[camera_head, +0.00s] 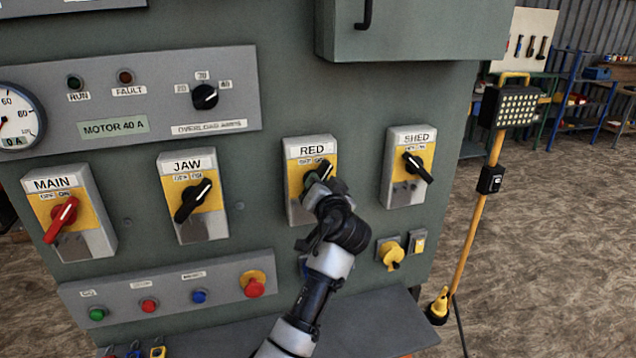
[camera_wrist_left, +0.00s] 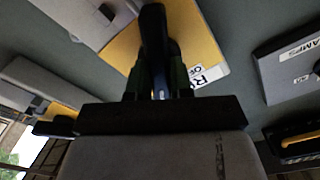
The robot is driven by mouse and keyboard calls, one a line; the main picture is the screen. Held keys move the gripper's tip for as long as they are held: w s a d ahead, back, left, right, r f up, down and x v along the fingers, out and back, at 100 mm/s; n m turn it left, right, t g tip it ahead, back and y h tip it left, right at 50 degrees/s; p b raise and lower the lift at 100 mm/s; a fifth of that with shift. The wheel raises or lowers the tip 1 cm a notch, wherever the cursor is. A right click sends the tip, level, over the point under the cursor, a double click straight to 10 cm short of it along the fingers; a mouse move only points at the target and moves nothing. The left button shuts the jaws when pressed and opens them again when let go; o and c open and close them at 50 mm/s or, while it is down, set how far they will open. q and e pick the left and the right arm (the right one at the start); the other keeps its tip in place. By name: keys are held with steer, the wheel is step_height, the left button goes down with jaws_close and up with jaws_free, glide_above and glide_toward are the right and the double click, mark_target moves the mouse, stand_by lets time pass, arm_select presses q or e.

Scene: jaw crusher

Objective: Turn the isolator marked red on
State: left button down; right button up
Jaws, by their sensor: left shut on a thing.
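The isolator marked RED (camera_head: 311,151) is a grey box with a yellow plate and a black rotary handle (camera_head: 323,168) on the panel. The handle's visible end points up and to the right. My left gripper (camera_head: 317,182) is at this isolator and shut on its handle, partly covering it. In the left wrist view the black handle (camera_wrist_left: 154,40) stands between the fingers, with the yellow plate (camera_wrist_left: 120,45) behind it. The handle's exact position against the OFF and ON marks is hard to read. My right gripper is not in view.
Isolators MAIN (camera_head: 70,212) with a red handle, JAW (camera_head: 192,197) and SHED (camera_head: 408,167) flank it. A button strip (camera_head: 172,297) lies below left, and a yellow knob (camera_head: 391,255) below right. A grey box (camera_head: 410,30) juts out above. A work lamp (camera_head: 510,106) stands at right.

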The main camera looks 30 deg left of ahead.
arm_select(q)
steer(key=shift+m+p, duration=0.35)
steer(key=shift+m, duration=0.85)
steer(key=shift+f, duration=0.1)
steer(key=c, duration=1)
jaws_free()
steer(key=b+v, duration=0.4)
steer(key=v, duration=0.7)
steer(key=shift+w, duration=0.1)
